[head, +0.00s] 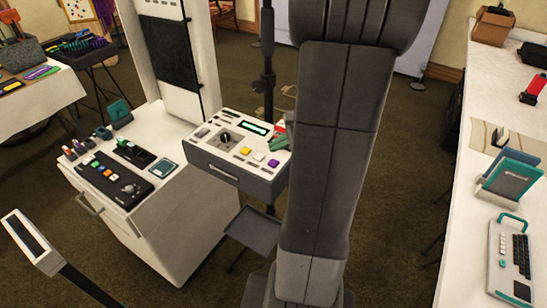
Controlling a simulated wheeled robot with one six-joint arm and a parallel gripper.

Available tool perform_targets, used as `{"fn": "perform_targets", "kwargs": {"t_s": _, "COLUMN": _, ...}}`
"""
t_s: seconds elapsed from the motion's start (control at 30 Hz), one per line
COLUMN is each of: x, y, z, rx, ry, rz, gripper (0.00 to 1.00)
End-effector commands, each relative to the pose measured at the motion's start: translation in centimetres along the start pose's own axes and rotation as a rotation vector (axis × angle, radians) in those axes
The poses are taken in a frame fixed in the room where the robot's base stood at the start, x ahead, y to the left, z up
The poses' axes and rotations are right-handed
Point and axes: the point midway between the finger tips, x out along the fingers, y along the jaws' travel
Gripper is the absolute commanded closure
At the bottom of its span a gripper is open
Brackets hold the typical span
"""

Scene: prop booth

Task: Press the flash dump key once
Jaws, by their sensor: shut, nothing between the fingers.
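A grey control box (228,166) with a light top panel stands in the middle, left of my arm. I cannot read any labels, so I cannot tell which key is the flash dump key. My arm stands upright in front of the box's right end and hides what is behind it. I cannot make out my gripper; no fingers show.
A white cabinet (165,238) left of the box carries a black console (106,178) with coloured buttons. A dark tray (254,230) sits low in front of the box. A white counter (470,178) runs along the right. Carpet lies open between my arm and the counter.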

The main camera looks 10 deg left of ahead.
Motion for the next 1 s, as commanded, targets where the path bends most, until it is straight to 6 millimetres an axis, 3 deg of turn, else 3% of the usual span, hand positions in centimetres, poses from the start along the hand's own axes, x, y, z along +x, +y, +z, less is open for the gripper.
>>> {"fn": "perform_targets", "kwargs": {"t_s": 0.23, "x": -1.8, "y": -1.4, "z": 1.4, "rx": -0.001, "ry": 0.0, "rz": 0.0, "gripper": 1.0}}
{"fn": "perform_targets", "kwargs": {"t_s": 1.0, "x": -1.8, "y": -1.3, "z": 1.3, "rx": 0.0, "ry": 0.0, "rz": 0.0, "gripper": 1.0}}
